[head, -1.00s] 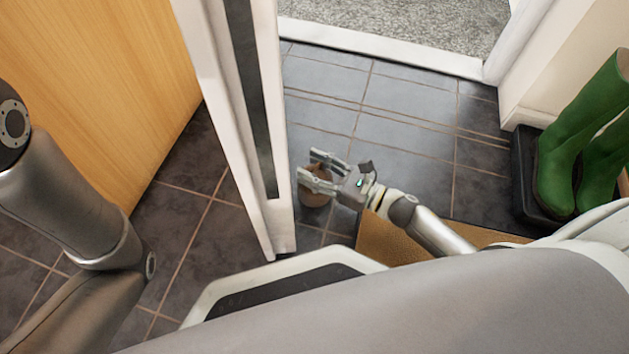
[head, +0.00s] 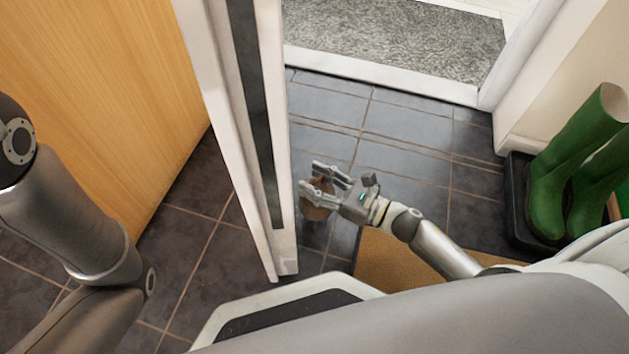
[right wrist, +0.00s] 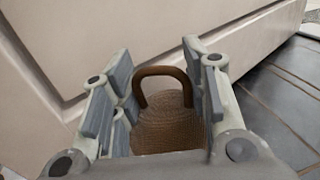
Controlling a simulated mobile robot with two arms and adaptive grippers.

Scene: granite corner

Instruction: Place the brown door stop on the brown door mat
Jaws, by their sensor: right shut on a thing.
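The brown door stop (head: 314,212) is a rounded woven weight beside the open door's edge. In the right wrist view its handle loop (right wrist: 160,73) stands up between my fingers, above the woven body (right wrist: 168,125). My right gripper (head: 317,182) is shut on the door stop. I cannot tell whether the door stop touches the floor. The brown door mat (head: 392,262) lies on the tiles to the right of the gripper, partly hidden by my right arm and body. My left arm shows at the left, but its gripper is out of view.
The white door (head: 240,140) stands open just left of the door stop. Green boots (head: 562,180) stand on a black tray (head: 517,205) at the right. A wooden panel (head: 100,90) is at the left. Tiled floor (head: 400,125) is clear towards the doorway with its grey carpet (head: 400,38).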

